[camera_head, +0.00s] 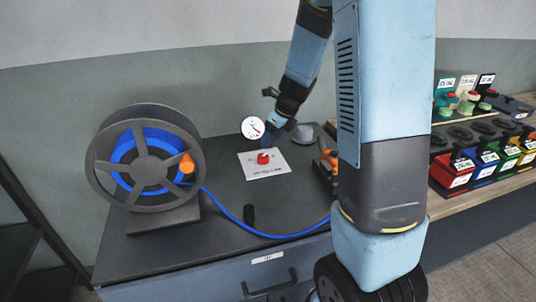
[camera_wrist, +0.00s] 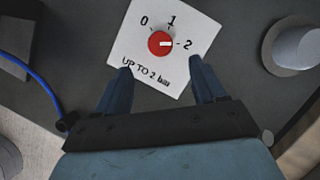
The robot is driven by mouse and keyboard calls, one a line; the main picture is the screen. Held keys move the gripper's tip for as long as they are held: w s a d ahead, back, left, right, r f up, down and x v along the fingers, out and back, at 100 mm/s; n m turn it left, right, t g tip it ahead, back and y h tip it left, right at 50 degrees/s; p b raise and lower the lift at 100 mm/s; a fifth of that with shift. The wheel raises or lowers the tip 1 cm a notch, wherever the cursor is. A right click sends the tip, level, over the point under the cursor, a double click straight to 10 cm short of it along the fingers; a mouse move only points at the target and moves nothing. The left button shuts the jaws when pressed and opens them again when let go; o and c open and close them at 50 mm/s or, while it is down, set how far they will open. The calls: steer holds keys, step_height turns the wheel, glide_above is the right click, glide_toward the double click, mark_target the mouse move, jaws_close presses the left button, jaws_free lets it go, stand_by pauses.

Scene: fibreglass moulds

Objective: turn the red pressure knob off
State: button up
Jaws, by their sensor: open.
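The red pressure knob (camera_wrist: 161,43) sits on a white plate (camera_wrist: 135,48) marked 0, 1, 2 and "UP TO 2 bar". Its white mark points right, toward the 2. In the head view the knob (camera_head: 263,158) and plate (camera_head: 266,173) lie on the dark bench top, below a round dial gauge (camera_head: 253,128). My gripper (camera_wrist: 161,66) is open and empty. In the wrist view its two fingers are spread below the knob, to its lower left and lower right, with tips over the plate's lower edge. No contact with the knob shows.
A reel of blue hose (camera_head: 148,165) stands left on the bench, its hose (camera_head: 245,229) running along the front. A grey round piece (camera_wrist: 292,46) lies right of the plate. Orange-handled tools (camera_head: 329,158) stand farther right.

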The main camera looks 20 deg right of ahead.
mark_target(263, 156)
steer(key=x, duration=0.9)
steer(key=shift+w+f, duration=0.15)
steer(key=shift+f, duration=0.1)
steer(key=shift+c, duration=0.3)
